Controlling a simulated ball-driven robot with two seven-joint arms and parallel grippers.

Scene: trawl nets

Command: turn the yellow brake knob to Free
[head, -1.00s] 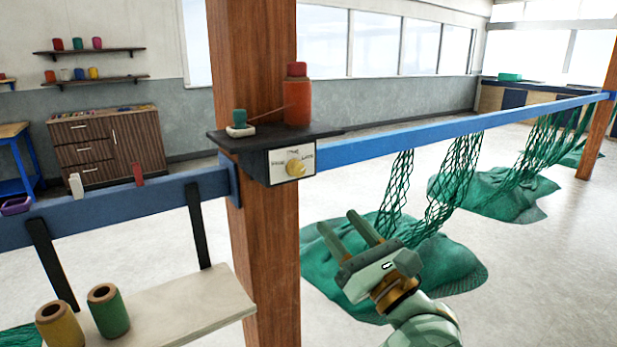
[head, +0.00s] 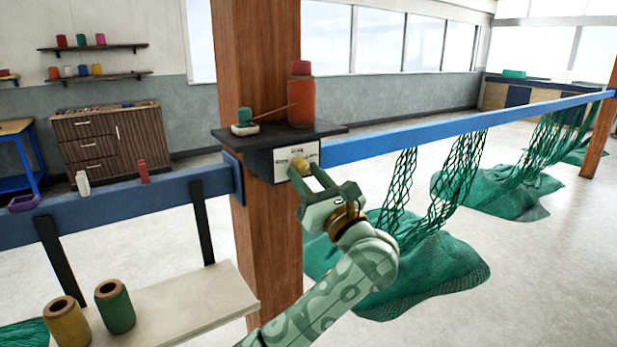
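The yellow brake knob (head: 299,165) sits on a white label plate (head: 284,158) on the front of the dark box under the post's shelf. The lettering on the plate is too small to read and partly covered, so I cannot tell which mark the knob points at.
The dark shelf (head: 335,130) above the knob holds a red bottle (head: 301,100) and a small green-topped item (head: 245,122). The wooden post (head: 262,60) and blue rail (head: 430,138) flank the knob. Green nets (head: 440,260) hang to the right. A pale bench (head: 190,305) is lower left.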

